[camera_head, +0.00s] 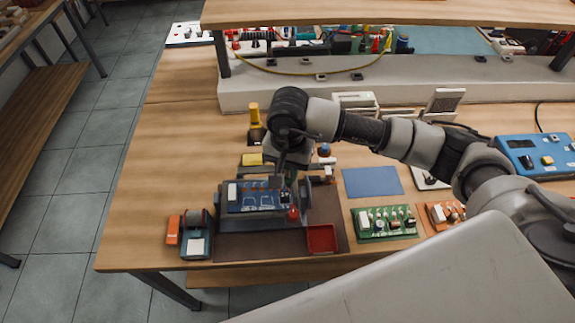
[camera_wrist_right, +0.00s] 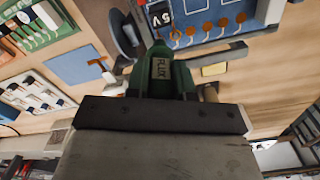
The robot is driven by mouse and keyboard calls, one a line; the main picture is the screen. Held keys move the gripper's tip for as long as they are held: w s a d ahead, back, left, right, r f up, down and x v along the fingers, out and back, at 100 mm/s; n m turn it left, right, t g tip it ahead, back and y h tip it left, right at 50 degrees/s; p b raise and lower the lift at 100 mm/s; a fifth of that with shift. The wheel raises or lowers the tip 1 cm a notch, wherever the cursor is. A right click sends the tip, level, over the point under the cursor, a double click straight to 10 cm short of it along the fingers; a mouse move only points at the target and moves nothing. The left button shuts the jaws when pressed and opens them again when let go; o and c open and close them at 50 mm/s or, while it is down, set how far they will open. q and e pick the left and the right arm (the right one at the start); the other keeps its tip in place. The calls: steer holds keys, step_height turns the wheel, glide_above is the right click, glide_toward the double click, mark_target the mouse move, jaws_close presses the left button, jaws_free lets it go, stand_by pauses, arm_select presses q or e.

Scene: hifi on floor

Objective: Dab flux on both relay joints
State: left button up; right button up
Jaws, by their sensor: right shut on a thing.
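The blue relay board (camera_head: 258,197) is held in a grey board holder (camera_head: 262,219) near the table's front left. In the right wrist view the blue board (camera_wrist_right: 205,10) shows a row of several round copper-coloured pads and a part marked 5V. My right gripper (camera_head: 296,165) is above the back right part of the board, jaws downward. It is shut on a green flux bottle (camera_wrist_right: 160,75) labelled FLUX, whose tip points toward the pads. I cannot tell whether the tip touches a pad. The arm hides most of the bottle in the head view. My left gripper is out of view.
A red tray (camera_head: 322,239) sits on the brown mat (camera_head: 240,247). An orange-and-blue item (camera_head: 195,234) stands left. A green board (camera_head: 385,222), an orange board (camera_head: 440,213) and a blue mat (camera_head: 372,181) lie right. A shelf (camera_head: 380,12) overhangs the back.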

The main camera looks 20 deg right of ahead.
steer(key=shift+b, duration=0.85)
stand_by(0.9)
steer(key=shift+f+b, duration=0.4)
steer(key=shift+b, duration=0.15)
stand_by(0.5)
steer(key=shift+s+f+b, duration=0.1)
steer(key=shift+b, duration=0.35)
stand_by(1.6)
steer(key=shift+r+p, duration=0.35)
steer(key=shift+r, duration=0.45)
steer(key=shift+r+p, duration=0.5)
steer(key=shift+r, duration=1.05)
